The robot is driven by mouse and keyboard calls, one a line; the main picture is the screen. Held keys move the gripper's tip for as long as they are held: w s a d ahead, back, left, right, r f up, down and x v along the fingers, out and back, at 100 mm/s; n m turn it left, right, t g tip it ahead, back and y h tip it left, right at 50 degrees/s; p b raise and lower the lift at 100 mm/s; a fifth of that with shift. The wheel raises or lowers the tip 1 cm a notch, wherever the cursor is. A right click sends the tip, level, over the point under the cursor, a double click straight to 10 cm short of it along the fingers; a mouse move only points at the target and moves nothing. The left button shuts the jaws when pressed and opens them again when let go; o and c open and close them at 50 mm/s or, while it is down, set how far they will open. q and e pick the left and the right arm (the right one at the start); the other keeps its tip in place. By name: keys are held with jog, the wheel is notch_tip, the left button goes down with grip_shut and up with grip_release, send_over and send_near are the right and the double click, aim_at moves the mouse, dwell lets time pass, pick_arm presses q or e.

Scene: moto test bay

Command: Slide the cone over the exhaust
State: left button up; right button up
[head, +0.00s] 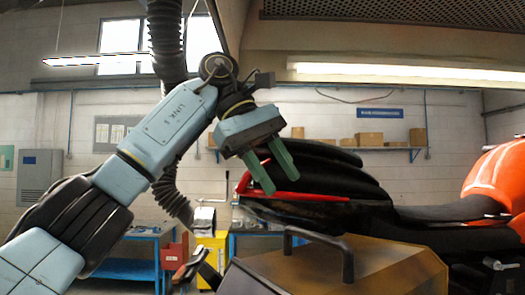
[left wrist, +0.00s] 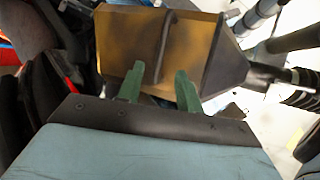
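The cone (head: 385,268) is a brownish-yellow box-like hood with a dark bar handle (head: 318,240) on top, at the bottom of the head view. In the left wrist view the cone (left wrist: 200,60) lies beyond my fingertips, and its narrow dark end meets a black hose at the right. My left gripper (head: 276,178) is open and empty, above and to the left of the handle. Its two green fingers (left wrist: 158,80) are apart, and the handle shows between them in the left wrist view, farther off. I cannot make out the exhaust. My right gripper is not in view.
A motorcycle with a black seat (head: 450,210) and orange tank (head: 500,180) stands close behind the cone. A ribbed black hose (head: 167,45) hangs behind my left arm. A blue workbench (head: 130,268), yellow cabinet (head: 213,250) and shelf with boxes (head: 375,148) are at the back.

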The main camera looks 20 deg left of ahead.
pick_arm(q)
jog(key=shift+v, duration=2.2)
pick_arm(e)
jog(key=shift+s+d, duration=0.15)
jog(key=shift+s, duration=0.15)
